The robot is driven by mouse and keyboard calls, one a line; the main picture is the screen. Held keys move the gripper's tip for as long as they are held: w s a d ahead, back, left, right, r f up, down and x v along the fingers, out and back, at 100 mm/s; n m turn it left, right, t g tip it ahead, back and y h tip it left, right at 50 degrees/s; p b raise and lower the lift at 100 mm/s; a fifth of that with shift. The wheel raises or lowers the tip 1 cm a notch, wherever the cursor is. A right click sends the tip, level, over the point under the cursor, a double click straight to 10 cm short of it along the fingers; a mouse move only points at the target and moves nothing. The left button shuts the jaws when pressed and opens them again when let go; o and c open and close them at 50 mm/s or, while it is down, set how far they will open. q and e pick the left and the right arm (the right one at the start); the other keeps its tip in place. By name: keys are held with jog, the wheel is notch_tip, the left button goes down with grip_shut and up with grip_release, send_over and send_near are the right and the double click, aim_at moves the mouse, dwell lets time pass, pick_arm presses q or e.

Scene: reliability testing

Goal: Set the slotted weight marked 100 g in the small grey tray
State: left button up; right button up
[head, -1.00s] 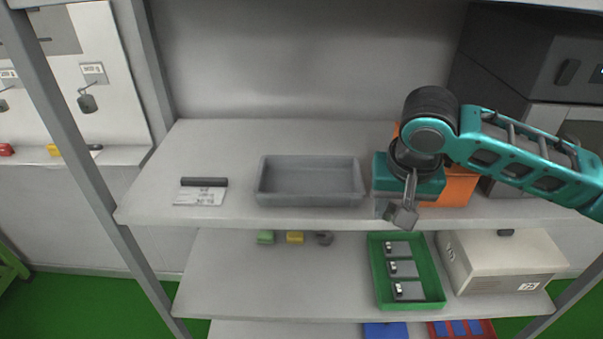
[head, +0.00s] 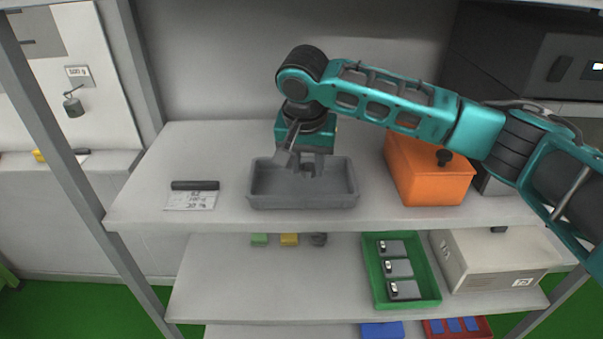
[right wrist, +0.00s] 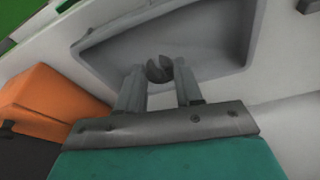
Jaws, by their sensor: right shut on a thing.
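The small grey tray (head: 258,190) stands on the upper shelf, left of the orange bin. My right gripper (head: 306,170) points down over the tray's inside. It is shut on a small dark grey slotted weight, which shows between the fingertips in the right wrist view (right wrist: 159,69). No mark can be read on the weight. The tray's floor and walls (right wrist: 205,45) lie behind it in that view. I cannot tell whether the weight touches the floor. My left gripper is not in view.
The orange bin (head: 430,180) stands right of the tray. A black bar (head: 195,185) and a written card (head: 190,201) lie to its left. A weight (head: 73,106) hangs on the left board. A green tray (head: 376,290) is on the shelf below.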

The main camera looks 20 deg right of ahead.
aim_at(301, 169)
jog(key=shift+w+a, duration=0.35)
jog(key=shift+w, duration=0.05)
jog(key=x, duration=0.3)
jog(key=shift+s+a+f, duration=0.15)
jog(key=shift+s+a, duration=0.1)
jog(key=shift+f, duration=0.15)
jog(key=shift+f, duration=0.1)
jog(key=o, duration=1.1)
